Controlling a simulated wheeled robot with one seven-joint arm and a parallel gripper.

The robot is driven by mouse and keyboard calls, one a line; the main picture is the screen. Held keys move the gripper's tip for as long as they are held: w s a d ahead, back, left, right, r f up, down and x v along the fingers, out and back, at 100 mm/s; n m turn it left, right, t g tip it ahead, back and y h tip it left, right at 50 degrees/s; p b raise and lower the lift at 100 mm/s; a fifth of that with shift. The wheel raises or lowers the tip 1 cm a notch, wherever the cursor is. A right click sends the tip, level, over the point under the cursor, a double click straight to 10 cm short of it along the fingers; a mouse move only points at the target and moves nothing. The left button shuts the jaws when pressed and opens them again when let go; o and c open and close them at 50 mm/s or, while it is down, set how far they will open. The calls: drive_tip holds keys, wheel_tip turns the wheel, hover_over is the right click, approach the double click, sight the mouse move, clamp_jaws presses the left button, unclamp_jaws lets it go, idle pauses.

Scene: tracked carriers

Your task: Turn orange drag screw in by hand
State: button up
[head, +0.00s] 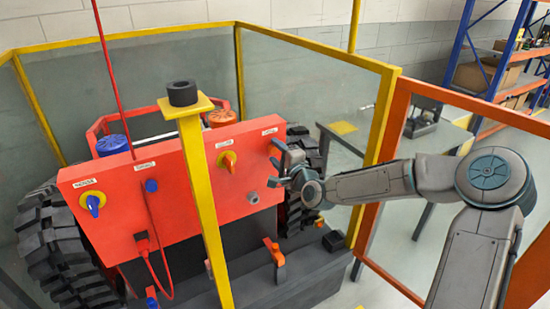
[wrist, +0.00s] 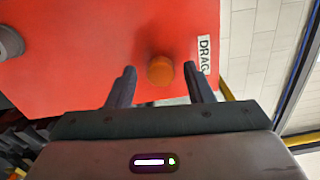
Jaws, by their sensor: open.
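The orange drag screw (wrist: 160,70) is a round knob on the red panel (wrist: 90,50). The label reading DRAG (wrist: 204,55) is beside it in the wrist view. My gripper (wrist: 160,72) is open, with one finger on each side of the screw in that view. Gaps show between the screw and both fingers. I cannot tell whether the fingertips reach around it or stop short. In the head view my gripper (head: 277,156) is at the right part of the red panel (head: 190,185), and I cannot make out the drag screw there.
An orange knob (head: 228,159) and a grey fitting (head: 252,198) are left of my gripper. A yellow post (head: 205,205) with a black cylinder (head: 182,93) stands in front of the panel. An orange-framed screen (head: 373,230) is close to my arm.

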drive_tip(key=n+b, duration=0.2)
drive_tip(key=n, duration=0.1)
drive_tip(key=shift+f, duration=0.25)
drive_tip(key=n+b, duration=0.3)
drive_tip(key=shift+n, duration=0.3)
drive_tip(key=shift+n+b, duration=0.7)
drive_tip(key=shift+n, duration=0.1)
drive_tip(key=shift+r+n+b, duration=0.2)
drive_tip(key=shift+n+b, duration=0.15)
drive_tip(key=shift+n, duration=0.45)
drive_tip(key=n+b, duration=0.2)
drive_tip(key=shift+f+b, duration=0.3)
drive_tip(key=shift+b, duration=0.05)
drive_tip(key=n+b, duration=0.4)
drive_tip(key=n, duration=0.1)
drive_tip(key=shift+b, duration=0.3)
drive_tip(key=shift+n+b, duration=0.55)
drive_tip(key=shift+n, duration=0.25)
drive_tip(key=shift+r+n, duration=0.4)
drive_tip(key=shift+n, duration=0.1)
